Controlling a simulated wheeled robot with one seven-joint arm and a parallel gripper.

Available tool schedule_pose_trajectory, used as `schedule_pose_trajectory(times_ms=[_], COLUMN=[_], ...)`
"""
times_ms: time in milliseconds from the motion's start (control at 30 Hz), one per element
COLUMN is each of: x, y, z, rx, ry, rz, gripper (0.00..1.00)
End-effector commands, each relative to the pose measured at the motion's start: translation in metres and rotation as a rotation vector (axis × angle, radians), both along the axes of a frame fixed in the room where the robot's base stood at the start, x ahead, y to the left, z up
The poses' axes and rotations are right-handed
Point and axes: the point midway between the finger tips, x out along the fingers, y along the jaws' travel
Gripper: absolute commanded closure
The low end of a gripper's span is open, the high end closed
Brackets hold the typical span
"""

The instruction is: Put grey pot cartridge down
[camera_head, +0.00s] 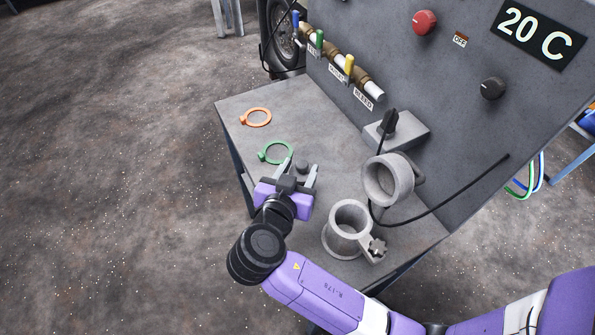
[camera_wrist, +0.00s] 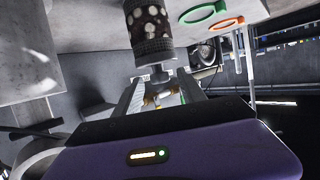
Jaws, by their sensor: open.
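The grey pot cartridge (camera_wrist: 150,35) is a dark grey cylinder with pale round spots and a narrow stem. In the wrist view it appears upside down against the grey table top. In the head view only its small dark top (camera_head: 302,167) shows, by my fingertips; the rest is hidden. My gripper (camera_head: 301,172) is low over the table, near the green ring. It is open, its fingers on either side of the stem in the wrist view (camera_wrist: 160,90). I cannot tell whether a finger touches the stem.
A green ring (camera_head: 264,152) and an orange ring (camera_head: 245,117) lie on the table (camera_head: 240,100). A grey hollow pot with a clamp (camera_head: 334,240) and a tilted grey cylinder (camera_head: 372,188) stand to the right. A black cable (camera_head: 440,206) runs nearby. The control panel (camera_head: 400,70) bounds the back.

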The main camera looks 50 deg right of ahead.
Motion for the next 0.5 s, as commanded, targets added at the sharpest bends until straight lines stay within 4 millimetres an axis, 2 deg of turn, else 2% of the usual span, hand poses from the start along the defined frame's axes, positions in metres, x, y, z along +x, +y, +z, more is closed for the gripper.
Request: schedule_pose_trajectory(times_ms=[100,167,500], x=[0.000,-0.002,-0.026], y=[0.000,0.008,0.067], z=[0.006,0.005,0.028], rx=[0.000,-0.001,0.002], ry=[0.000,-0.001,-0.005], rz=[0.000,0.003,0.005], gripper=[0.52,0.52,0.52])
